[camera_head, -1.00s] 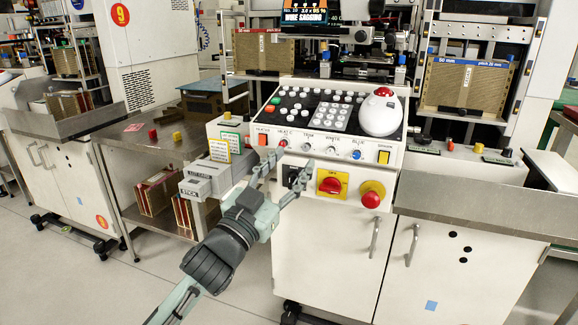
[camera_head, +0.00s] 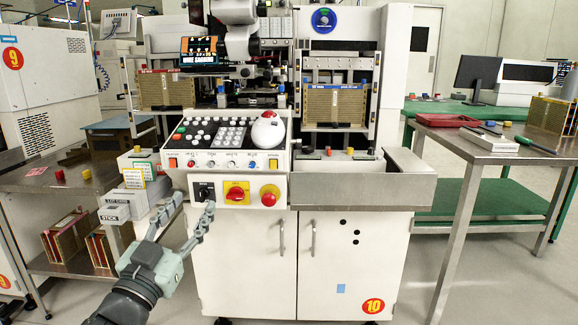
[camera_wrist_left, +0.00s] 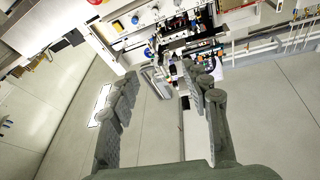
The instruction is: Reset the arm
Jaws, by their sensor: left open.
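My left gripper (camera_head: 186,226) is open and empty in the lower left of the head view. It is in front of the wire bonding machine's control panel (camera_head: 222,160), below its left part. Its fingers also show spread apart in the left wrist view (camera_wrist_left: 165,105), with nothing between them. The panel has white buttons, a red emergency button (camera_head: 269,195) and a yellow-and-red rotary switch (camera_head: 236,194). A grey box marked STICK (camera_head: 118,207) is just left of the fingers. I cannot tell whether the fingers touch anything. My right gripper is not in view.
The white cabinet (camera_head: 350,255) stands below the panel. A metal table (camera_head: 470,150) with a red tray (camera_head: 447,120) is at the right. A steel table (camera_head: 40,180) with racks below is at the left. Floor shows between cabinet and right table.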

